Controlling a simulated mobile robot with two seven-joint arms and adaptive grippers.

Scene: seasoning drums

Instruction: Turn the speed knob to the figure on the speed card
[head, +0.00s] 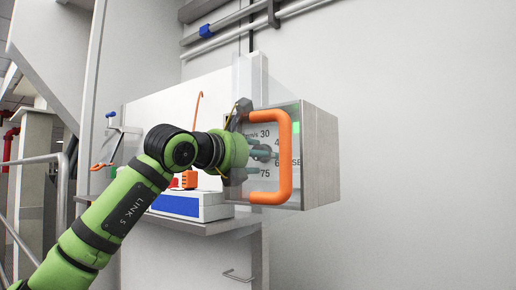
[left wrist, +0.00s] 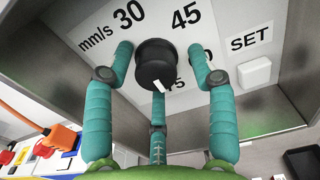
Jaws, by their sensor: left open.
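The black speed knob (left wrist: 156,66) sits on the grey panel (left wrist: 110,65) of a wall box, in the left wrist view. Its white mark is at its lower edge, on the side of the partly hidden 75. The figures 30 and 45 show above it; another figure at right is mostly covered. My left gripper (left wrist: 160,52) is open, with fingers left, right and below the knob; I cannot tell whether they touch it. In the head view my left gripper (head: 266,162) is at the panel. I cannot make out a speed card. My right gripper is out of view.
An orange handle (head: 285,160) on what looks like a clear cover stands in front of the box (head: 322,155). A pale SET button (left wrist: 254,72) is right of the knob. A white and blue case (head: 185,206) sits on the ledge below left.

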